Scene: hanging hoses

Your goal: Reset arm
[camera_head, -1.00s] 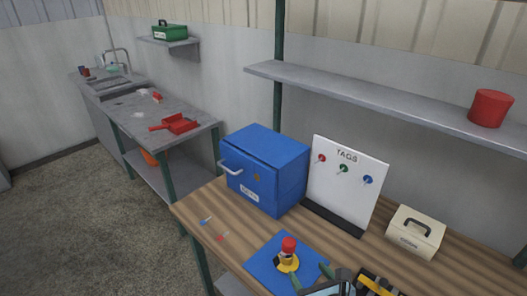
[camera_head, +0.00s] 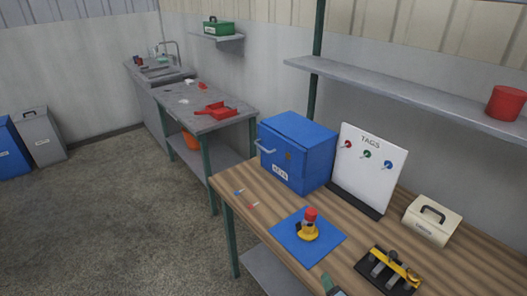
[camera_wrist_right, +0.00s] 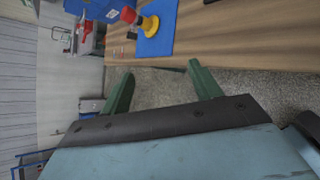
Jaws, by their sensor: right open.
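My right gripper (camera_wrist_right: 162,82) shows in the right wrist view with two green fingers spread wide and nothing between them. In the head view only a green fingertip of it (camera_head: 332,286) shows at the bottom edge, by the table's front. A yellow object with a red cap (camera_head: 308,226) stands upright on a blue mat (camera_head: 290,246), apart from the gripper. Both also show at the top of the right wrist view, the red-and-yellow object (camera_wrist_right: 138,18) and the mat (camera_wrist_right: 157,40). My left gripper is in neither view.
The wooden workbench (camera_head: 350,262) holds a blue cabinet (camera_head: 296,155), a white tag board (camera_head: 368,170), a cream box (camera_head: 432,222) and a black-and-yellow tool holder (camera_head: 388,270). A shelf (camera_head: 400,92) runs above. Open floor (camera_head: 110,220) lies to the left.

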